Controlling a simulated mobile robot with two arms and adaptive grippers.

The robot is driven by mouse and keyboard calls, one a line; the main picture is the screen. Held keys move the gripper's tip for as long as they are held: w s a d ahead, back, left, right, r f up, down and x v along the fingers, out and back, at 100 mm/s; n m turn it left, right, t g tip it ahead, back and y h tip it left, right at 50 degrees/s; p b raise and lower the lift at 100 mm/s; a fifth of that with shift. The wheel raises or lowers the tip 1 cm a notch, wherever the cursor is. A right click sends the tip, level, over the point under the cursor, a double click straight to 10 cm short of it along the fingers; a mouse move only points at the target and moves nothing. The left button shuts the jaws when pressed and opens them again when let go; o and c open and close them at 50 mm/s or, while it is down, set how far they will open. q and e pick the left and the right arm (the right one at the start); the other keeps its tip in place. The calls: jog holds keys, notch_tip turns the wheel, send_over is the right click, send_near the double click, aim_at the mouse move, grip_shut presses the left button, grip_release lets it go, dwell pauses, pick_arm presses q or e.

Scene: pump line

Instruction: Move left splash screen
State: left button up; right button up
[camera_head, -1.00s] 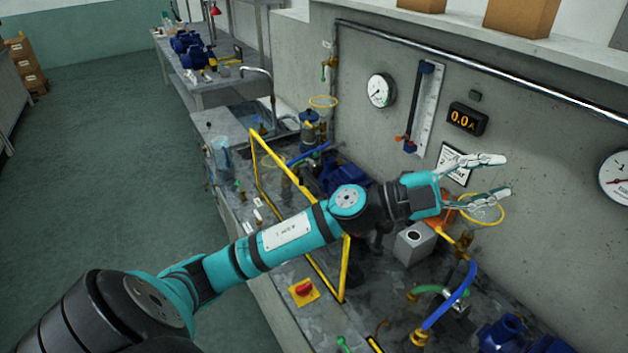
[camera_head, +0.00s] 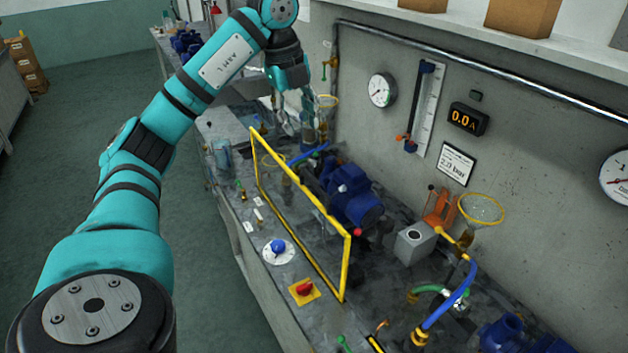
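The splash screen (camera_head: 348,262) is a clear panel in a thin yellow frame. It stands upright along the front part of the grey bench, in front of a blue pump (camera_head: 352,197). My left gripper (camera_head: 296,132) points down near the screen's far end, to the right of its far top corner in the picture. Its fingers look apart with nothing visible between them, and they appear clear of the yellow frame. My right gripper is out of view.
A red knob on a yellow plate (camera_head: 304,290) and a blue knob on a white disc (camera_head: 278,249) sit at the bench front. A grey box (camera_head: 414,244), hoses and a yellow-rimmed funnel (camera_head: 481,210) stand to the right. Gauges hang on the wall.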

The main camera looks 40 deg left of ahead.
pick_arm(q)
jog(key=b, duration=0.1)
send_near(316, 185)
jog(key=f, duration=0.2)
jog(key=w+f+p, duration=0.1)
jog(key=f, duration=0.2)
jog(key=f+p, duration=0.1)
jog(key=f, duration=0.2)
jog(key=shift+w+d, duration=0.2)
jog(key=shift+d, duration=0.05)
grip_shut()
